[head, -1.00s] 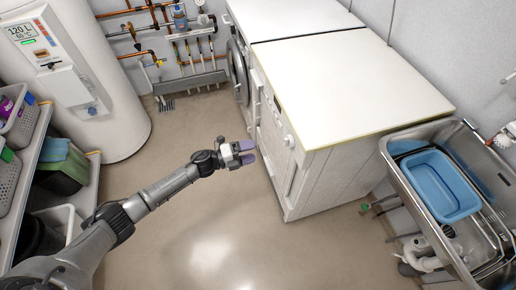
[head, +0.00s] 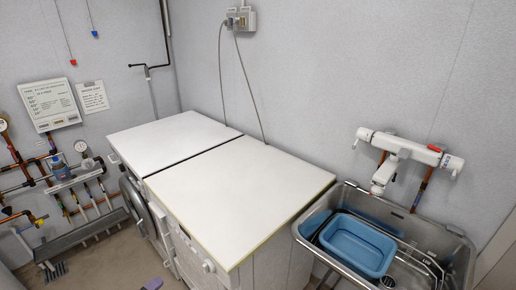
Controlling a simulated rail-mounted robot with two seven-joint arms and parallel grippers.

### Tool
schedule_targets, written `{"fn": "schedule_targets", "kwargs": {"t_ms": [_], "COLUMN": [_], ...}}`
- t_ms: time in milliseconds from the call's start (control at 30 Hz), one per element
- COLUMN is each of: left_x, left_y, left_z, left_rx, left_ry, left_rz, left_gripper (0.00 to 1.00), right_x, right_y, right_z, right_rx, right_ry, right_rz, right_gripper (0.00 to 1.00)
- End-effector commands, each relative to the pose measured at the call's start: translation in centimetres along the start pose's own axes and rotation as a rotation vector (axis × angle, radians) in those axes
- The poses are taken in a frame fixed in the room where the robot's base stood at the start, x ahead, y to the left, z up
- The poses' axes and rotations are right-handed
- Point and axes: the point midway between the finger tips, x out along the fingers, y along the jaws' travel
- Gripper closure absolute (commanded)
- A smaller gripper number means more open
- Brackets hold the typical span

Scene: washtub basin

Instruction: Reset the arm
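Only a small purple piece of my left gripper (head: 153,284) shows at the bottom edge of the head view, low in front of the white machines. The rest of it and its arm are out of frame, so its opening cannot be made out. No object shows at the visible tip. My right gripper and arm are not in view.
Two white-topped machines, one farther (head: 170,143) and one nearer (head: 240,190), stand along the wall. A steel sink (head: 440,232) at right holds a blue basin (head: 357,247) under a white wall tap (head: 405,150). Pipes and a gauge (head: 80,147) line the left wall.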

Motion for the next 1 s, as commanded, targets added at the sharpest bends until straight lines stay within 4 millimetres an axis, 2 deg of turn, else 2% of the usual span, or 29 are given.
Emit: {"fn": "schedule_targets", "kwargs": {"t_ms": [33, 100, 233, 367, 467, 567, 667, 900, 1000], "left_x": [0.0, -0.1, -0.6, -1.5, -2.4, -3.8, -6.0, -14.2, -17.1], "left_y": [0.3, 0.1, -1.5, -3.9, -6.0, -7.1, -7.0, -4.4, -3.5], "left_z": [1.4, 3.0, 4.6, 4.8, 3.5, 0.8, -3.0, -14.9, -18.4], "left_rx": [-0.036, -0.097, -0.220, -0.361, -0.493, -0.643, -0.800, -1.140, -1.248], "left_ry": [-0.093, -0.229, -0.454, -0.649, -0.774, -0.875, -0.955, -0.990, -0.950], "left_rz": [0.021, 0.038, 0.044, 0.031, 0.021, 0.038, 0.094, 0.310, 0.342], "left_gripper": [0.23, 0.23, 0.23, 0.23, 0.23, 0.23, 0.23, 0.23, 0.23], "right_x": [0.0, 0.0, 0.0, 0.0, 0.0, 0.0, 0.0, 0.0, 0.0], "right_y": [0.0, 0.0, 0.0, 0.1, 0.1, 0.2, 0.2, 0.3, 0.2], "right_z": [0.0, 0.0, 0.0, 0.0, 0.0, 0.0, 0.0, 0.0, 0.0], "right_rx": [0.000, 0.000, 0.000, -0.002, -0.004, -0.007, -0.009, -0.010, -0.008], "right_ry": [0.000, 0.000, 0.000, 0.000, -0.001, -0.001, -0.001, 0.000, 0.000], "right_rz": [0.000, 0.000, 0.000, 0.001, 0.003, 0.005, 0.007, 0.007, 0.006], "right_gripper": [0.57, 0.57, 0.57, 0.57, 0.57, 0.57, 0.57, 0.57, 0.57]}}
